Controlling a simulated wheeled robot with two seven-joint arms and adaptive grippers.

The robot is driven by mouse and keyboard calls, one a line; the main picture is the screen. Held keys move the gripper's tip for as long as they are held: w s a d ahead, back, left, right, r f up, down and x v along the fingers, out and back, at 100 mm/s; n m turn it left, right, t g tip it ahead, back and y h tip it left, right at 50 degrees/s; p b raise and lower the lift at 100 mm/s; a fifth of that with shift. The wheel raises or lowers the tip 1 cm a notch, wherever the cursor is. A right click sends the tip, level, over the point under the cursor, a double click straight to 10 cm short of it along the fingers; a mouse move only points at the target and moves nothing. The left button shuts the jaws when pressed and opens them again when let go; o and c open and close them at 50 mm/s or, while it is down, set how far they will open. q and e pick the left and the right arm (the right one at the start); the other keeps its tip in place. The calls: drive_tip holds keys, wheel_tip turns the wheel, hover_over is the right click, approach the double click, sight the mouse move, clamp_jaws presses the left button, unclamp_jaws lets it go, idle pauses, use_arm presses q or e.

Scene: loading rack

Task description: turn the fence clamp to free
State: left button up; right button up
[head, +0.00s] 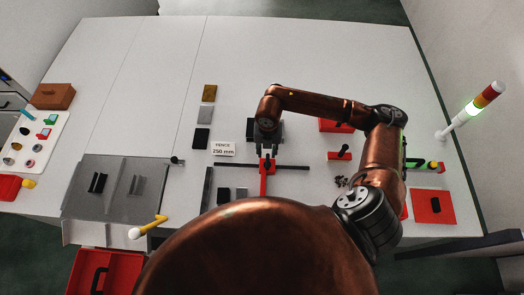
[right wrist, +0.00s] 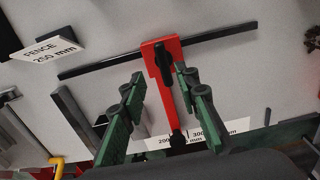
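The fence is a red bar (right wrist: 172,92) set across a black rail (right wrist: 215,37); in the head view the red fence (head: 264,184) lies below my right gripper. Its clamp is a black lever (right wrist: 163,62) at the bar's far end, lying roughly along the bar. My right gripper (right wrist: 159,78) has its green fingers apart, one on each side of the red bar, with no visible contact. In the head view the right gripper (head: 267,138) points down just behind the fence and partly hides the clamp. My left gripper is not in view.
A sign (head: 223,149) reading "FENCE 250 mm" lies left of the clamp. A grey metal fixture (head: 118,190) with a yellow lever (head: 150,226) stands at left. A signal tower (head: 470,110) stands at right. The table's back is largely clear.

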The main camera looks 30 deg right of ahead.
sight(268, 160)
drive_tip(key=s+f, duration=0.1)
drive_tip(key=s+f+p, duration=0.1)
drive_tip(key=f, duration=0.1)
drive_tip(key=shift+s+d+f, duration=0.1)
drive_tip(key=shift+s+f, duration=0.05)
drive_tip(key=shift+w+f, duration=0.9)
drive_tip(key=shift+f, duration=0.4)
drive_tip(key=shift+s+r, duration=0.15)
drive_tip(key=shift+s, duration=0.15)
drive_tip(key=shift+w, duration=0.35)
drive_tip(key=c, duration=0.5)
drive_tip(key=shift+s, duration=0.15)
clamp_jaws()
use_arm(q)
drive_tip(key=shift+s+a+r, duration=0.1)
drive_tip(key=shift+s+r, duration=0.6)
